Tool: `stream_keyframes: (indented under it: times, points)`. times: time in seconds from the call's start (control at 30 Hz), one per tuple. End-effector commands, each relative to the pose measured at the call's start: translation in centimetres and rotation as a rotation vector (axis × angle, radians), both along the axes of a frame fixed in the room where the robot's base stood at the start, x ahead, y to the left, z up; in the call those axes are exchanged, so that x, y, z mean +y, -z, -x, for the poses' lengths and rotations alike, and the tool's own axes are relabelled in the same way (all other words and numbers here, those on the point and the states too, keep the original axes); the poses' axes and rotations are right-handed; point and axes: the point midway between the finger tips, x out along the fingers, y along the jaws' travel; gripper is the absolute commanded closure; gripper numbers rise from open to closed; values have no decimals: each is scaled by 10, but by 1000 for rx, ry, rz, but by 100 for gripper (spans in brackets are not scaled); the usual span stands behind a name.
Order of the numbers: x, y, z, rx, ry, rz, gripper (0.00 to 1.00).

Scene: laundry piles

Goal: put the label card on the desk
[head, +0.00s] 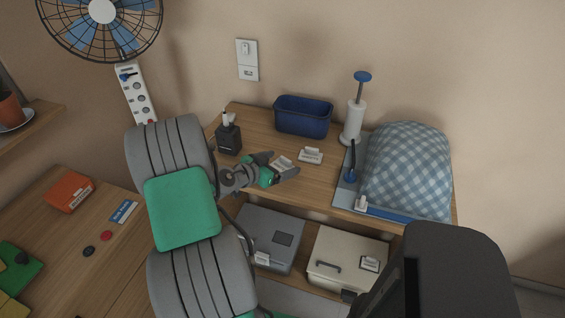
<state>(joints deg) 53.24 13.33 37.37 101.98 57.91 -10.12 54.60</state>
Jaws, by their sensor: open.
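My gripper (284,165) is open over the top of the wooden cabinet (240,113), its fingers spread and pointing right. A small white label card (283,162) with dark marks shows between and just beyond the fingertips; the fingers partly hide it, and I cannot tell whether they touch it. A similar white piece (310,155) lies just to its right. The wooden desk (50,222) is at the lower left, partly hidden by my arm.
Grey (266,236) and cream (345,252) boxes sit below. The desk holds an orange box (69,191) and blue-white card (124,212).

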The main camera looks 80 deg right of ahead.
Motion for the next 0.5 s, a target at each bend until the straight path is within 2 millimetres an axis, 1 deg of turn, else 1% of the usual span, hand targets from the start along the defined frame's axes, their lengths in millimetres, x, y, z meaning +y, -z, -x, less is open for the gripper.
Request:
stream_keyframes:
  times: [0.1, 0.3, 0.4, 0.5]
  points:
    - [22, -10, -15, -1, -8, 3, 8]
    - [64, -30, -36, -1, -7, 3, 8]
    - [78, -37, -43, -1, -6, 2, 8]
    - [86, -40, -46, 0, -3, 2, 8]
